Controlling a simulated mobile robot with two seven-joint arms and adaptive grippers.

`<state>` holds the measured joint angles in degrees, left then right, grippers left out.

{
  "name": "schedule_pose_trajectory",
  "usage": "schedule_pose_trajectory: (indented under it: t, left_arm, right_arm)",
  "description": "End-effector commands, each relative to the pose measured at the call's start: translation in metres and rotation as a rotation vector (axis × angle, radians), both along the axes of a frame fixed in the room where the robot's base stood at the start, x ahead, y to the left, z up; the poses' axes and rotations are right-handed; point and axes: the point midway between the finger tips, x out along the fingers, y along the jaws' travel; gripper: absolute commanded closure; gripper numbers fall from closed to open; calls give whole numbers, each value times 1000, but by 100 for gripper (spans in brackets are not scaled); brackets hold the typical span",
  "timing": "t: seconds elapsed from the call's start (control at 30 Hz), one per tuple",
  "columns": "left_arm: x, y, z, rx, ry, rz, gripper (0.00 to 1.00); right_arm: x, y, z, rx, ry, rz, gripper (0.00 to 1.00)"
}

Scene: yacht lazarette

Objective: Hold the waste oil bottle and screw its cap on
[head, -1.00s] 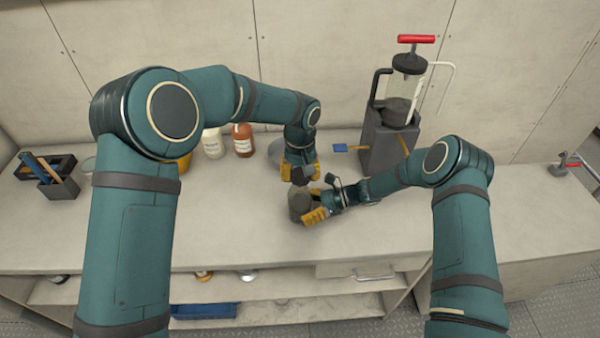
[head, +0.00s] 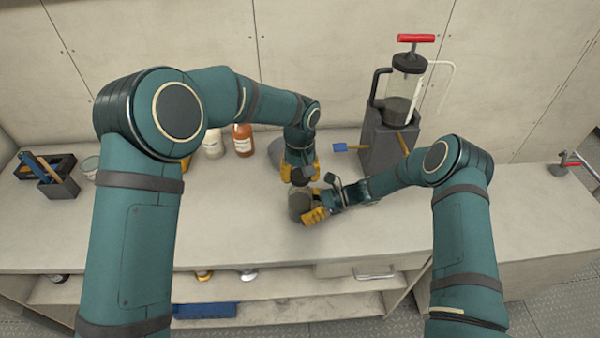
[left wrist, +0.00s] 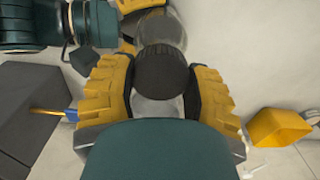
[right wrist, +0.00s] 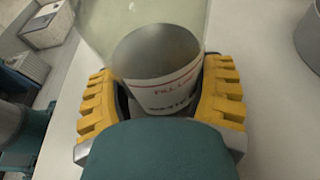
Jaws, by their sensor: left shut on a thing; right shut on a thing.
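The waste oil bottle (head: 299,204) is clear, with grey-looking contents and a white label with red print (right wrist: 165,85). It stands near the counter's front. My right gripper (head: 311,210) is shut around its side, and its fingers flank the bottle in the right wrist view (right wrist: 162,105). The black ribbed cap (left wrist: 163,72) is between the yellow fingers of my left gripper (left wrist: 165,92), which is shut on it. In the head view the cap (head: 300,178) is directly above the bottle. I cannot tell whether it sits on the neck or its threads, as the mouth is hidden.
A grey block (head: 389,148) carrying a clear pump jar (head: 398,100) with a red handle stands at the right. An orange-brown bottle (head: 243,140) and a white bottle (head: 213,144) stand at the back left. The front-left counter (head: 230,220) is clear.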

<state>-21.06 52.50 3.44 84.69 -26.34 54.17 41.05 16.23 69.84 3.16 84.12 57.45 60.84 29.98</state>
Motion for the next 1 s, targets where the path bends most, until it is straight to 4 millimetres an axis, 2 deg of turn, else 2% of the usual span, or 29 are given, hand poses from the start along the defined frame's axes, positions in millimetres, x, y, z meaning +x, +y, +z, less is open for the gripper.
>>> schedule_pose_trajectory:
  t: [1.0]
  left_arm:
    - [0,0,-14,1,1,0,61]
  right_arm:
    - [0,0,0,0,0,0,58]
